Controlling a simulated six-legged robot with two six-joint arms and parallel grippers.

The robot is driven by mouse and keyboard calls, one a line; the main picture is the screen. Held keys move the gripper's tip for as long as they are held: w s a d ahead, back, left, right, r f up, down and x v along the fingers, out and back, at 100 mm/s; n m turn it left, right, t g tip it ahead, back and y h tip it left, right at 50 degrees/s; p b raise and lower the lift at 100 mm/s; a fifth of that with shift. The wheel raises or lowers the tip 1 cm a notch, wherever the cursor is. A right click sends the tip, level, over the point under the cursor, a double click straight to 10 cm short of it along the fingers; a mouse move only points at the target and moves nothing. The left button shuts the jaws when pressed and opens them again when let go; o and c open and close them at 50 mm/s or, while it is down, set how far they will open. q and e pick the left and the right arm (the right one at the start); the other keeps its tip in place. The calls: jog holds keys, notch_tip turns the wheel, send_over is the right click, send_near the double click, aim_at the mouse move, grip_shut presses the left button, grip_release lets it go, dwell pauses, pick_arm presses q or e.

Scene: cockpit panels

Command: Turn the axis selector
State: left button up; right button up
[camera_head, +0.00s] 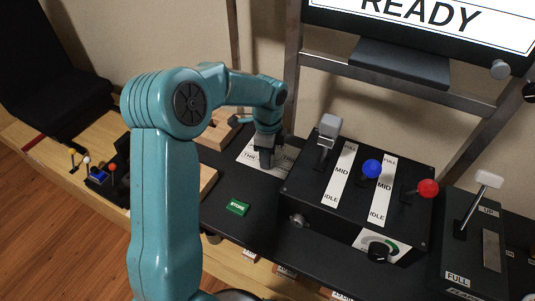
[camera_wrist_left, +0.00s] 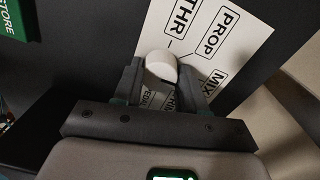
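The axis selector's pale round knob (camera_wrist_left: 160,67) shows in the left wrist view, on a white label plate (camera_wrist_left: 215,35) marked THR, PROP and MIX, with further labels partly covered. My left gripper (camera_wrist_left: 162,78) has one finger on each side of the knob, very close to it. I cannot tell whether the fingers press on it. In the head view my left gripper (camera_head: 267,160) points down at the same label plate (camera_head: 284,157) and hides the knob. The knob's pointing direction is not clear. My right gripper is not in view.
A black lever box (camera_head: 345,205) with grey, blue and red levers stands to the right of the gripper. A green STORE button (camera_head: 237,208) lies in front on the dark panel. A flap lever box (camera_head: 478,235) is at far right, and a READY screen (camera_head: 425,20) is above.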

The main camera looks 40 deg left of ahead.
pick_arm(q)
jog(key=shift+n, duration=0.3)
jog(key=n, duration=0.8)
jog(key=shift+n, duration=0.3)
jog(key=n, duration=0.4)
jog(key=shift+a+b, duration=0.1)
jog(key=shift+b, duration=0.25)
jog(key=n, duration=0.4)
jog(key=shift+t+b, duration=0.3)
jog(key=shift+n, duration=0.5)
jog(key=o, duration=1.1)
jog(key=shift+c, duration=0.2)
